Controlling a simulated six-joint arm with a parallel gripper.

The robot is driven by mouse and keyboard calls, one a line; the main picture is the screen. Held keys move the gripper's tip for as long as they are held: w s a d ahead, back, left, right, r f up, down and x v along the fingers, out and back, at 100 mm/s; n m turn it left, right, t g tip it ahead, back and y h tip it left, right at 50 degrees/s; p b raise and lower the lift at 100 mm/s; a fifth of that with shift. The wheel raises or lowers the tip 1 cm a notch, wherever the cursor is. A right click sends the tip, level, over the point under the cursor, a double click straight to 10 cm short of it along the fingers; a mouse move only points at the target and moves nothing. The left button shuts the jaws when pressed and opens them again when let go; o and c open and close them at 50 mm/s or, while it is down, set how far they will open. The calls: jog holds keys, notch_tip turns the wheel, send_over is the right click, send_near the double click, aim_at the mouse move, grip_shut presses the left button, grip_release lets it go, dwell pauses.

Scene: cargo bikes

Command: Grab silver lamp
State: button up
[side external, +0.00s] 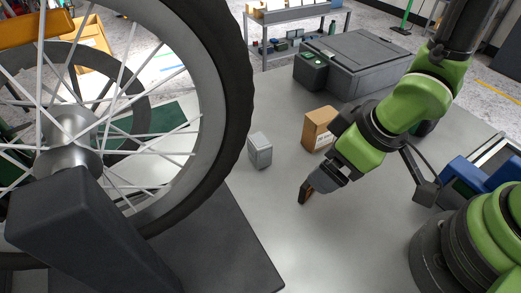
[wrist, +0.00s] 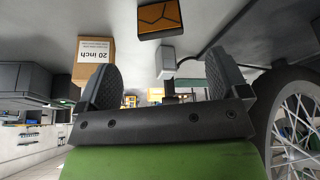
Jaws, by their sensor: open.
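The silver lamp (side external: 260,151) looks like a small grey block standing upright on the grey table, between the big wheel and the cardboard box in the side view. In the wrist view, which is upside down, a small light-grey block (wrist: 168,62) that looks like the lamp shows between the fingers, beyond their tips. My gripper (side external: 306,191) is low over the table, to the right of and nearer the camera than the lamp, apart from it. In the wrist view my gripper (wrist: 163,78) has its two dark fingers spread wide with nothing held between them.
A small cardboard box (side external: 319,129) marked "20 inch" stands behind my gripper. The large spoked wheel (side external: 232,100) and its dark stand (side external: 90,230) fill the left. A grey case (side external: 352,62) sits at the back. An orange-and-black item (wrist: 160,17) shows in the wrist view.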

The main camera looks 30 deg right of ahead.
jog(key=shift+c, duration=0.4)
jog(key=c, duration=0.4)
jog(key=m+g+h, duration=0.2)
jog(key=m+g, duration=0.2)
send_over(260, 140)
jog(key=shift+s+d+r, duration=0.2)
jog(key=shift+s+r, duration=0.15)
jog(key=shift+s, duration=0.05)
jog(key=shift+w+r+m, duration=0.3)
jog(key=shift+w+r, duration=0.05)
jog(key=shift+w, duration=0.05)
jog(key=f, duration=0.9)
jog(key=shift+a+f, duration=0.2)
jog(key=shift+f, duration=0.15)
